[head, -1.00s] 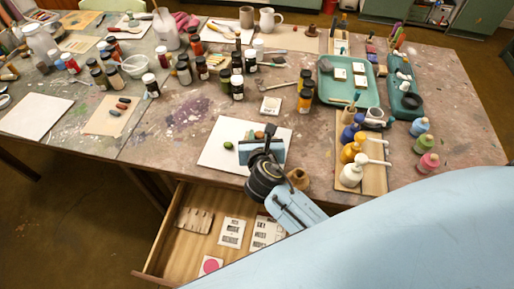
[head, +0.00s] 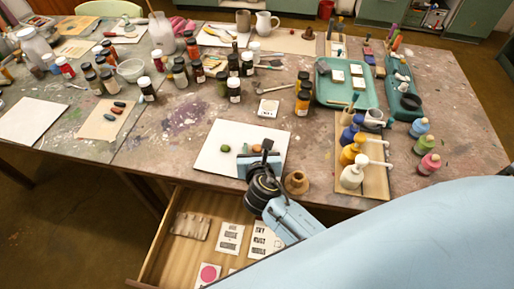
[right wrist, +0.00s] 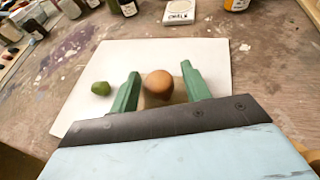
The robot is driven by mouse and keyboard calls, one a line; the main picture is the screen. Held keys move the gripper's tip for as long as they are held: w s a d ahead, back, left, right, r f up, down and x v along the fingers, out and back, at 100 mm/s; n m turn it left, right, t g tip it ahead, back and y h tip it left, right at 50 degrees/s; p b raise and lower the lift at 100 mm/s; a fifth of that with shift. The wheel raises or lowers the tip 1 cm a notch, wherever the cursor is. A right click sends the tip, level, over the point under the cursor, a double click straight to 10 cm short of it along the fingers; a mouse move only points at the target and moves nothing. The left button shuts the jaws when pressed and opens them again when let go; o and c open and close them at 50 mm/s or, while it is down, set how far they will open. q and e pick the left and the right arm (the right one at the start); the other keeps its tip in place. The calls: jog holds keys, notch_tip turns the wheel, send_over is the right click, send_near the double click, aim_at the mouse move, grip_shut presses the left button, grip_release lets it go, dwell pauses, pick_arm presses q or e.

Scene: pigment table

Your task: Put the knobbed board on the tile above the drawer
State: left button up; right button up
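The knobbed board shows in the right wrist view as a round brown knob (right wrist: 158,84) on a small tan base. In the head view it is mostly hidden by my gripper, with the brown knob (head: 256,148) showing. My right gripper (right wrist: 160,90) has its two green fingers on either side of this base and appears shut on it. In the head view my right gripper (head: 254,150) is over the front right part of the white tile (head: 215,165) above the drawer. I cannot tell whether the board touches the tile. My left gripper is out of view.
A green pebble-like piece (head: 225,149) lies on the tile, left of the gripper. The open drawer (head: 172,248) below holds cards. A brown pot-like piece (head: 296,183) and pump bottles (head: 352,174) stand to the right. Dark-capped jars (head: 234,89) stand behind.

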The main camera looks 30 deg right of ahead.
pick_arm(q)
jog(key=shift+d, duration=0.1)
pick_arm(e)
jog(key=shift+r, duration=0.1)
jog(key=shift+s+r, duration=0.15)
jog(key=p+v, duration=0.2)
jog(key=v, duration=0.8)
jog(key=shift+s+a+r, duration=0.15)
jog(key=shift+s, duration=0.1)
jog(key=shift+s+a+r, duration=0.2)
jog(key=shift+s, duration=0.2)
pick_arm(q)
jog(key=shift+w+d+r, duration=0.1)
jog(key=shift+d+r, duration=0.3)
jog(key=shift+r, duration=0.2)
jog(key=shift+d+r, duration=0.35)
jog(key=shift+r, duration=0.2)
